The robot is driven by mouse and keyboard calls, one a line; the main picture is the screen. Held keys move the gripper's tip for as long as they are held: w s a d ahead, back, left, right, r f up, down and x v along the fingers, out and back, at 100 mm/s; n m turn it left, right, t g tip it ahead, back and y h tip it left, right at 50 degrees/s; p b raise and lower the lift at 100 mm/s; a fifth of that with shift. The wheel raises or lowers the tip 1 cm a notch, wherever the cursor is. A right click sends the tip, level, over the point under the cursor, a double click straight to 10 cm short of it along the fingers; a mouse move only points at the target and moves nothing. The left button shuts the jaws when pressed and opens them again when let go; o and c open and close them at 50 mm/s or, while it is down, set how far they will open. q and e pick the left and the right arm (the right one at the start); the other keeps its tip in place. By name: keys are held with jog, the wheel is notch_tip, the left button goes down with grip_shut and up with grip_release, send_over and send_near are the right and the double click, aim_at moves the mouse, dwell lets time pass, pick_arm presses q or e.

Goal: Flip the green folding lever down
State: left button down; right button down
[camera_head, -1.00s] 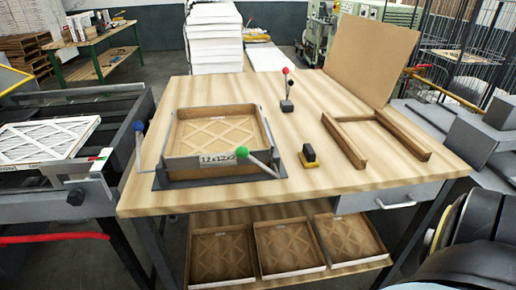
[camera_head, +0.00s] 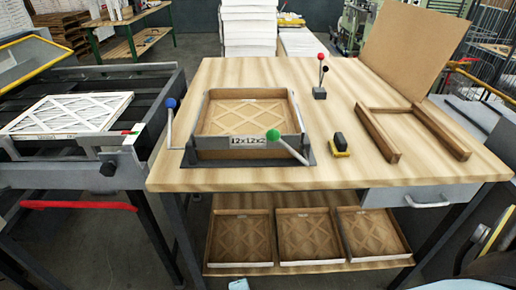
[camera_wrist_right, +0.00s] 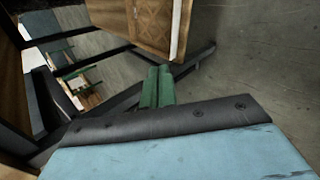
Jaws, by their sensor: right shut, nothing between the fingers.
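The green-knobbed lever (camera_head: 293,152) stands at the front right corner of the fixture (camera_head: 303,121) on the wooden table. Its green knob (camera_head: 273,135) is at the raised end, up and left of the pivot, in front of the 12x12x2 label. A cardboard-framed filter box (camera_head: 245,118) sits in the fixture. A blue-knobbed lever (camera_head: 170,122) stands upright at the fixture's left side. My right gripper (camera_wrist_right: 157,87) shows in the right wrist view with green fingers closed together, empty, below table height and away from the lever. My left gripper is not in view.
A red-and-black-knobbed lever (camera_head: 320,75) stands behind, right of the fixture. A black-and-yellow block (camera_head: 340,145) and an open wooden frame (camera_head: 412,132) lie to the right. Boxed filters (camera_head: 308,236) rest on the lower shelf (camera_head: 340,267). A conveyor (camera_head: 80,135) stands left.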

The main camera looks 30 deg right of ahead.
jog(key=w+r+n+t+h, duration=0.15)
jog(key=w+r, duration=0.25)
jog(key=r, duration=0.5)
jog(key=w+r+m+t+h, duration=0.1)
jog(key=w+r+t+h, duration=0.2)
jog(key=r, duration=0.7)
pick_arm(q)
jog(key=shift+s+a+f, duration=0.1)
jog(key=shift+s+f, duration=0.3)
pick_arm(e)
notch_tip(320, 180, up, 19)
jog(key=s+d+m+h, duration=0.1)
jog(key=m+h, duration=0.1)
jog(key=h, duration=0.4)
jog(key=shift+s+d+f, duration=0.2)
jog(key=shift+s+d, duration=0.05)
jog(key=shift+d, duration=0.1)
jog(key=shift+m, duration=0.25)
pick_arm(q)
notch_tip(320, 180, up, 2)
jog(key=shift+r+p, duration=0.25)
jog(key=shift+p, duration=0.7)
pick_arm(e)
jog(key=w+d+r, duration=0.2)
jog(key=w+d, duration=0.2)
jog(key=d, duration=0.6)
jog(key=shift+w+d+r, duration=0.2)
jog(key=shift+w+r, duration=0.1)
jog(key=shift+r, duration=0.1)
